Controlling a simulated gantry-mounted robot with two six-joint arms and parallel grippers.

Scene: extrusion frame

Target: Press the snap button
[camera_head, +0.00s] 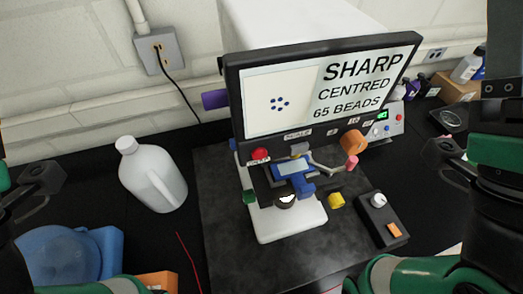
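A microscope-like device with a large screen (320,85) stands at the centre; the screen reads "SHARP CENTRED 65 BEADS" and shows several blue dots. A black control box (382,219) at the lower right carries a white knob (378,199) and an orange button (394,230). I cannot tell which button is the snap button. My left gripper (36,190) is at the left edge and my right gripper (460,152) at the right edge, both away from the device.
A white jug (151,177) and a blue object (60,252) stand on the left. An orange knob (354,142), a yellow piece (336,200) and a grey box with a green display (383,126) lie around the device. A wall outlet's black cord hangs behind.

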